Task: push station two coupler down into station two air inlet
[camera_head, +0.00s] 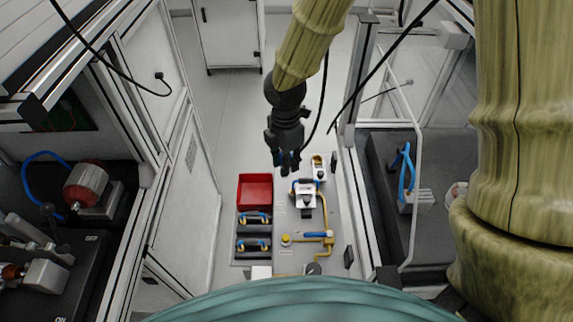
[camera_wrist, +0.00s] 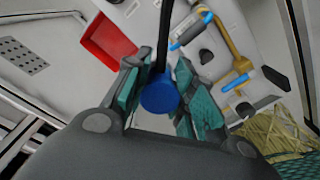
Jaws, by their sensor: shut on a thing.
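My gripper (camera_head: 287,165) hangs over the far end of the grey work panel (camera_head: 270,268), pointing down. In the wrist view its teal finger pads (camera_wrist: 160,105) are closed around a blue round coupler (camera_wrist: 159,98) with a black hose (camera_wrist: 163,40) running from it. In the head view the coupler is mostly hidden by the fingers. A white fixture (camera_head: 304,194) with a yellow pipe stands on the panel just below and right of my gripper. I cannot tell which fitting is the station two air inlet, or whether the coupler touches anything.
A red tray (camera_head: 254,190) lies left of my gripper, with blue-and-yellow handled parts (camera_head: 253,218) in front of it. A blue-handled valve (camera_head: 318,235) sits on the yellow piping. Glass-framed cabinets flank both sides; a black hose hangs beside my arm.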

